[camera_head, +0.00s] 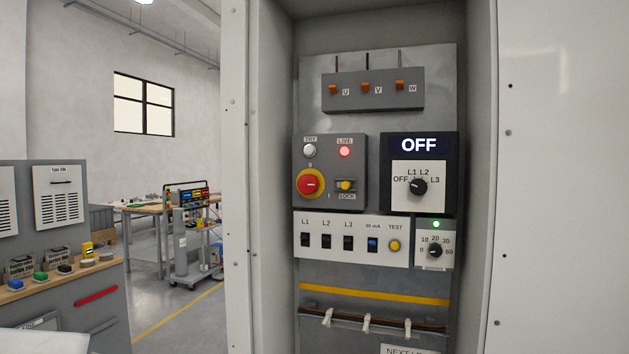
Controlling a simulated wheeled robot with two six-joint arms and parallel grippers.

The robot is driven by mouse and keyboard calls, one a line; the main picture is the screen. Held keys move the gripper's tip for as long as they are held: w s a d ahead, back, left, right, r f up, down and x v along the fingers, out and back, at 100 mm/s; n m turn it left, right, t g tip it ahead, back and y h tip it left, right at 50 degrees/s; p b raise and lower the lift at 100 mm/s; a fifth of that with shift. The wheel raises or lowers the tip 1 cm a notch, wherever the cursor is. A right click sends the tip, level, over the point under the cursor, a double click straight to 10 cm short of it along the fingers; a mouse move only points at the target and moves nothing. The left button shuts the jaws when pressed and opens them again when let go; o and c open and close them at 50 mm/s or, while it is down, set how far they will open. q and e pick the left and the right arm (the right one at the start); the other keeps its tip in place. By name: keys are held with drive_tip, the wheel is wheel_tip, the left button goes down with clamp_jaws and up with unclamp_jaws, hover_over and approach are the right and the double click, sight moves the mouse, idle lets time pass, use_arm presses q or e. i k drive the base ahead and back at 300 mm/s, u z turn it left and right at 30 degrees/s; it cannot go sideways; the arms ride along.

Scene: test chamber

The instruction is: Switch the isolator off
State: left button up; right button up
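The isolator is a grey box (357,143) on the back panel inside an open cabinet. It carries a red rotary knob (310,184) on a yellow disc, with marks at its top and lower right. I cannot tell clearly which mark the knob points to. Above it, a lamp labelled LIVE (345,152) glows red and a pale button labelled TRY (309,151) stands beside it. A small yellow part (346,185) sits above the label LOCK. Neither of my grippers is in view.
Right of the isolator, a dark meter (418,144) reads OFF above a selector knob (418,186). Below are a breaker row (338,241) and a dial box with a green light (436,224). The cabinet side walls flank the panel. A workbench (60,265) stands left.

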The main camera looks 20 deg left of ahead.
sight(308, 183)
drive_tip(key=k, duration=1.3)
drive_tip(key=z, duration=0.05)
drive_tip(key=i, duration=0.75)
drive_tip(key=u, duration=0.65)
